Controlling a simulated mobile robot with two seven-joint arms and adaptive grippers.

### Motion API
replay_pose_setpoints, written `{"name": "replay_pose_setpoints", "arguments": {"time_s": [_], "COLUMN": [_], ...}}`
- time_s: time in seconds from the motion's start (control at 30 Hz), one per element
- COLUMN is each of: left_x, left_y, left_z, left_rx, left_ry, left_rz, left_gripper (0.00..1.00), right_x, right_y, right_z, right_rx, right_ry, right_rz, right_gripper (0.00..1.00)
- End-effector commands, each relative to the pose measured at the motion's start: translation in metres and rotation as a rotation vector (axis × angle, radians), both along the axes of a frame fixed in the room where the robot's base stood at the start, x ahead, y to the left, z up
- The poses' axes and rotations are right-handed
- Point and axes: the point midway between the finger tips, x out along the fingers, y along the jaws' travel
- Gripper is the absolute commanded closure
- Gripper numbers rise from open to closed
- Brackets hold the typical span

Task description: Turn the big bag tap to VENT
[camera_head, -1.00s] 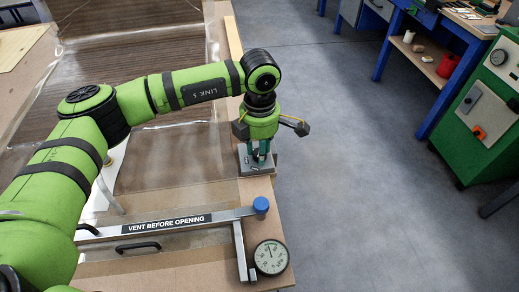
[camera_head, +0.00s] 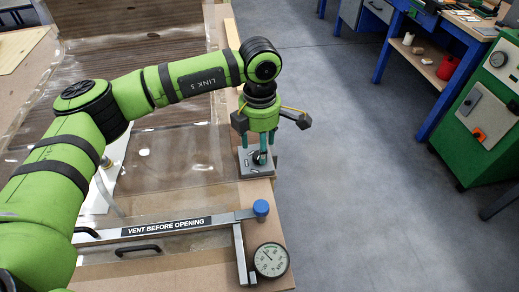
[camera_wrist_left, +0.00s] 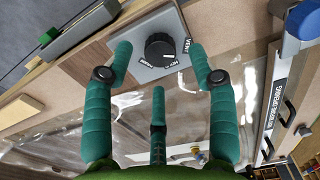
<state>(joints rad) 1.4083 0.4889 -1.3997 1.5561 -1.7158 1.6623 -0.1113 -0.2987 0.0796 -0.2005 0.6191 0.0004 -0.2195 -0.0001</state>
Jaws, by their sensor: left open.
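The big bag tap is a black round knob (camera_wrist_left: 159,47) on a grey plate (camera_wrist_left: 133,32) with printed labels. VENT reads at the plate's right side in the left wrist view; the other labels are small. A pale mark shows on the knob's lower right, towards the labels between PUMP and VENT, but its exact setting is hard to tell. In the head view the plate (camera_head: 246,163) lies near the table's right edge. My left gripper (camera_head: 262,158) points down over it, teal fingers spread open around the knob, apparently not touching it. My right gripper is out of view.
A clear bag sheet (camera_head: 170,150) covers the table left of the tap. A metal bar (camera_head: 150,229) labelled VENT BEFORE OPENING, a blue cap (camera_head: 261,207) and a dial gauge (camera_head: 271,260) lie nearer. Open floor is to the right, with a green cabinet (camera_head: 480,120) beyond.

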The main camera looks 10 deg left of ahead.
Motion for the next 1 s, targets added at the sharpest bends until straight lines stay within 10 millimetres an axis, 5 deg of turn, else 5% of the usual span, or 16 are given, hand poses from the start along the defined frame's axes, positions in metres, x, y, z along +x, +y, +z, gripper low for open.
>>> {"name": "replay_pose_setpoints", "arguments": {"time_s": [0.4, 1.0], "left_x": [0.0, 0.0], "left_y": [0.0, 0.0], "left_z": [0.08, 0.091], "left_rx": [0.0, 0.001], "left_ry": [0.0, 0.001], "left_rz": [0.001, 0.0], "left_gripper": [0.42, 0.42], "right_x": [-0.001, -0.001], "right_y": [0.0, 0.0], "right_z": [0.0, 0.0], "right_rx": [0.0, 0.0], "right_ry": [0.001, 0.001], "right_rz": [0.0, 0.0], "right_gripper": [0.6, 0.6]}}
